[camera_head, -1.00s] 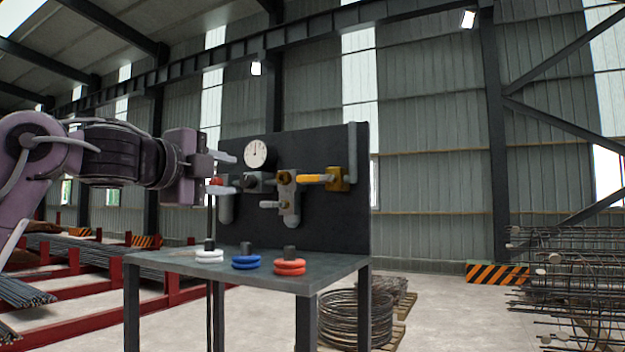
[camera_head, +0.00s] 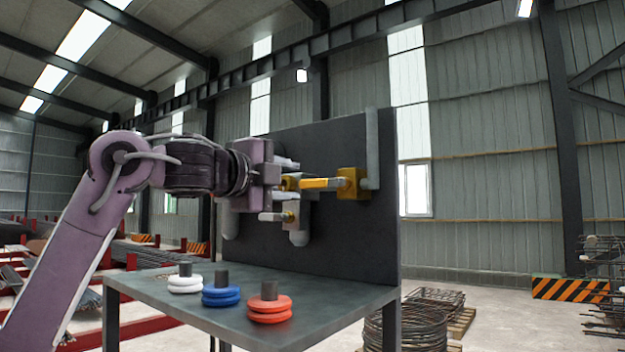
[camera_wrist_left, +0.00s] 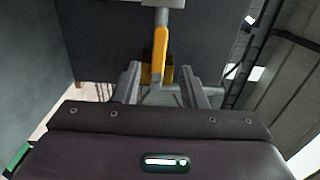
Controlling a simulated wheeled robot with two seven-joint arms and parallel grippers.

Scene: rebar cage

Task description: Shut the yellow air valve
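The yellow air valve has a square yellow body (camera_head: 353,183) on the dark panel, with a yellow handle (camera_head: 322,184) reaching level to the left from it. My left gripper (camera_head: 287,189) is just left of the handle, in front of the panel. In the left wrist view its two fingers (camera_wrist_left: 160,70) are spread, and the yellow handle (camera_wrist_left: 160,48) appears between them with a gap on each side. I cannot tell how deep it sits between them, and I see no contact. My right gripper is in neither view.
A grey table (camera_head: 340,283) below the panel (camera_head: 345,145) carries white (camera_head: 185,282), blue (camera_head: 221,293) and red (camera_head: 269,305) ring stacks. My left arm hides the gauge. Wire coils (camera_head: 408,325) lie at right.

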